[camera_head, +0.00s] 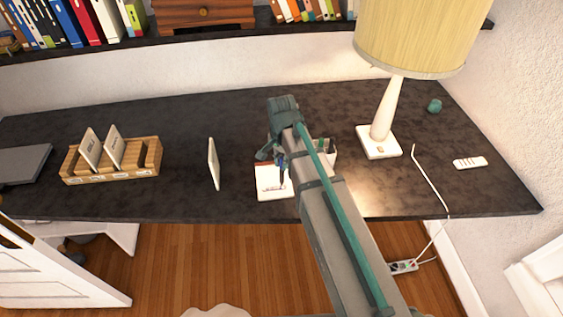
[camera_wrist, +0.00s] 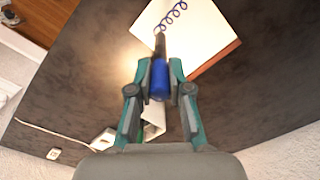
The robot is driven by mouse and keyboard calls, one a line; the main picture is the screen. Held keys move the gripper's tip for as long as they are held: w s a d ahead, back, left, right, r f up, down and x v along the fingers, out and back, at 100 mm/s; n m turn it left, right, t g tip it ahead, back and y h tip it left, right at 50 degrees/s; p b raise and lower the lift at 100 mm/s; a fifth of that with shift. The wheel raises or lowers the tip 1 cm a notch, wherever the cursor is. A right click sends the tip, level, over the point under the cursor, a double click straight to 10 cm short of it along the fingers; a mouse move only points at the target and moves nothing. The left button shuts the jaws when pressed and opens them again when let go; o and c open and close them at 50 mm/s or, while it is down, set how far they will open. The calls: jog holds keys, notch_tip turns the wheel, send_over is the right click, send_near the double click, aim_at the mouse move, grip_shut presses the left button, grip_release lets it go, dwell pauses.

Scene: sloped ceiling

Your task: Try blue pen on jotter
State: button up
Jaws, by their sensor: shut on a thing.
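My gripper (camera_wrist: 160,78) is shut on the blue pen (camera_wrist: 159,84), which points away from the wrist. The pen's dark tip end lies over the jotter (camera_wrist: 205,30), a white pad with a reddish-brown edge. A blue looping scribble is on the page, close to the pen's tip. Whether the tip touches the paper I cannot tell. In the head view the jotter (camera_head: 268,183) lies at the desk's front edge, and the pen (camera_head: 282,173) shows as a small dark blue shape. My arm hides part of this area.
A white holder (camera_head: 330,152) stands right of the jotter, partly behind my arm. A white card (camera_head: 213,163) stands upright to the left. A wooden organizer (camera_head: 150,155) is farther left. A lamp (camera_head: 380,140) and its cord are at the right. The desk between organizer and card is clear.

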jog(key=shift+r+p, duration=1.4)
jog(key=shift+r, duration=0.9)
jog(key=shift+f, duration=0.1)
